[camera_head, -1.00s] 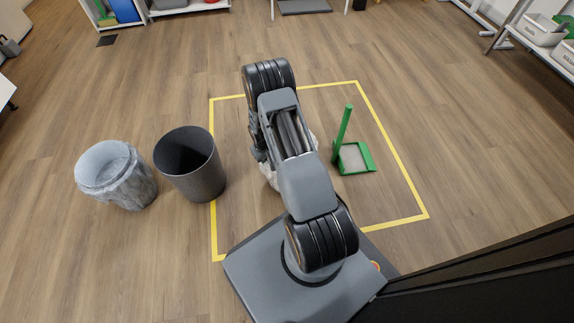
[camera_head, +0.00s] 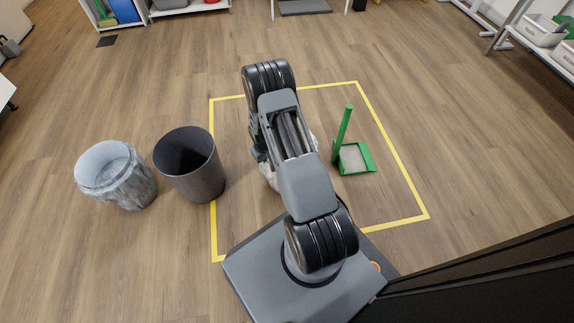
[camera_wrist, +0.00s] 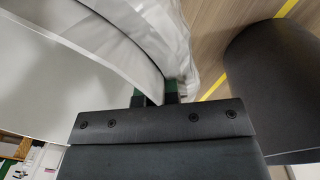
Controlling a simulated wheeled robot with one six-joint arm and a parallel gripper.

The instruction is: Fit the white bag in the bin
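A white bag (camera_head: 269,178) shows in small parts on both sides of my arm in the head view; most of it is hidden. In the wrist view the white bag (camera_wrist: 178,38) has a curved rim and pleated outer wall, with a smooth pale surface at left. My gripper (camera_wrist: 154,96) has its two green-padded fingers close together on either side of the bag's edge, apparently pinching it. My arm hides the fingertips in the head view. An empty dark grey bin (camera_head: 190,168) stands upright left of my arm; it also shows at right in the wrist view (camera_wrist: 275,85).
A round container (camera_head: 116,176) covered in whitish crinkled film stands left of the dark bin. A green dustpan (camera_head: 354,159) with an upright handle stands to the right. Yellow tape (camera_head: 392,158) marks a floor square. Open floor lies beyond; shelves line the back.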

